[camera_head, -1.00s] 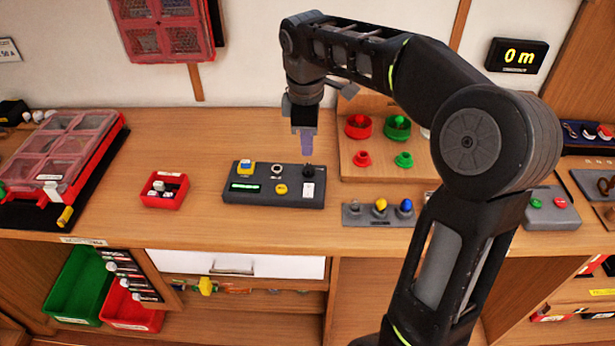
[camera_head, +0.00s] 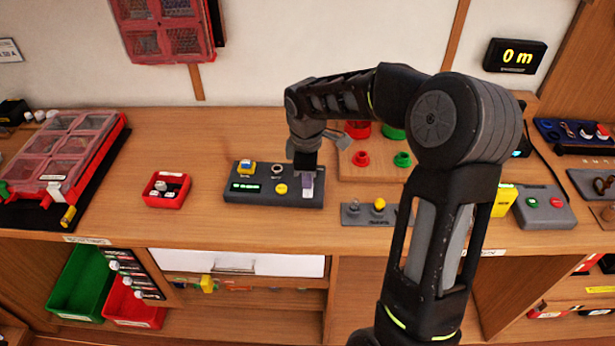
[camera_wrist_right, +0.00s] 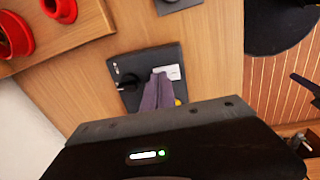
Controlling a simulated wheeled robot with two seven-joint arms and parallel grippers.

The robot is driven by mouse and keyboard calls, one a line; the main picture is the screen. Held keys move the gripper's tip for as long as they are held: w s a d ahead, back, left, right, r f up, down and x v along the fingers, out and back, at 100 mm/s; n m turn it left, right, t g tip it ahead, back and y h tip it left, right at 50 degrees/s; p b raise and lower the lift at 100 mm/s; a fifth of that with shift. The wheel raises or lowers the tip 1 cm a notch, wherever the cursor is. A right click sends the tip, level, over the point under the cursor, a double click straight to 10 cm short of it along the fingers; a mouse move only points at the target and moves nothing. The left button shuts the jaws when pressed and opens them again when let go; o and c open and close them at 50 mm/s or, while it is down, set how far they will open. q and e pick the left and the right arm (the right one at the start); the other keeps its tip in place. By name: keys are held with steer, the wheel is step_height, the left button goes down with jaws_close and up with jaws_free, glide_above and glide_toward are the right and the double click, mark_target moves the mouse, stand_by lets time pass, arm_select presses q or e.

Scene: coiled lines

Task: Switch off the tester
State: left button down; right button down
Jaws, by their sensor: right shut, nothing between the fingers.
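The tester (camera_head: 236,195) is a dark grey box on the bench with a lit green display (camera_head: 245,187), a yellow block, a pale ring and a yellow button (camera_head: 280,188) on top. My right gripper (camera_head: 308,186) is shut and empty, pointing down at the tester's right end. It hides part of that end in the head view. In the right wrist view, the gripper's purple fingertips (camera_wrist_right: 160,80) overlap a white plate (camera_wrist_right: 168,73) on the tester (camera_wrist_right: 143,62), beside a black knob (camera_wrist_right: 128,83). I cannot tell whether they touch. My left gripper is not in view.
A red bin (camera_head: 166,190) stands left of the tester, and a lidded red case (camera_head: 70,150) farther left. A strip with small knobs (camera_head: 352,219) and a wooden board with red and green parts (camera_head: 350,175) lie to the right. Bare bench lies in front.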

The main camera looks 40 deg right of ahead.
steer(key=shift+f+b, duration=0.35)
steer(key=shift+f, duration=0.05)
steer(key=shift+r, duration=0.15)
steer(key=shift+s+a, duration=0.1)
steer(key=shift+s, duration=0.05)
steer(key=shift+s+a, duration=0.45)
steer(key=shift+s, duration=0.05)
